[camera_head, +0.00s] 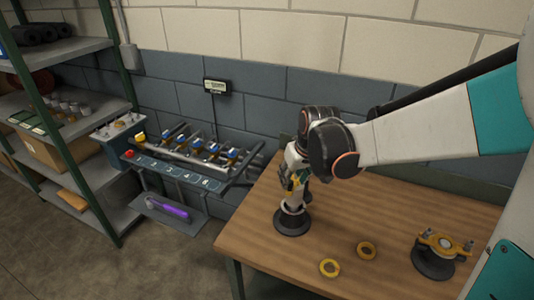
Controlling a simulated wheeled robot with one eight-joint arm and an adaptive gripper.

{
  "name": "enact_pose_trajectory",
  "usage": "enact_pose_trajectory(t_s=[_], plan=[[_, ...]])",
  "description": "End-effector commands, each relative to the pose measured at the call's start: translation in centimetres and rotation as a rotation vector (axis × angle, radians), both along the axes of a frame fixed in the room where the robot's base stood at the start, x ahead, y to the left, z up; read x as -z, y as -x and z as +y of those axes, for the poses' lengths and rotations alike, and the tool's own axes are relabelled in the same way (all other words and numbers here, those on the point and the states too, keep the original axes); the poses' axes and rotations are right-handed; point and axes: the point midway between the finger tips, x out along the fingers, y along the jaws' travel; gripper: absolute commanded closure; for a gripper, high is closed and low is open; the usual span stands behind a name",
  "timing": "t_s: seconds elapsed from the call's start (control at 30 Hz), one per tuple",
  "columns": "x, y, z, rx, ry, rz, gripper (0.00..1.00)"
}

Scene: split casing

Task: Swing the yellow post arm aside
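My arm reaches in from the right, and its end with my gripper (291,184) is over a round black base (292,222) on the left part of the wooden table. A small yellow piece (297,181) shows beside the gripper; I cannot tell whether it is the yellow post arm or whether it is touched. The fingers are too small and covered to show whether they are open or shut. A second black base (432,264) with a yellow two-eared flange (445,243) stands at the table's right.
Metal shelving (75,150) is at far left.

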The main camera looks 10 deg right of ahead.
Motion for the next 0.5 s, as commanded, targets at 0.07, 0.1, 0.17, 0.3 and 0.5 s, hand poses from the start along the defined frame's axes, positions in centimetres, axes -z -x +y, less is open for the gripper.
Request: enact_pose_trajectory(t_s=[0.07,0.1,0.17,0.3,0.5], plan=[[1.1,-0.5,0.1,0.0,0.0,0.0,0.63],[1.4,-0.6,0.1,0.0,0.0,0.0,0.63],[1.8,-0.8,0.1,0.0,0.0,0.0,0.63],[2.3,-0.9,0.2,0.0,0.0,0.0,0.63],[2.4,-0.9,0.2,-0.001,0.0,0.0,0.63]])
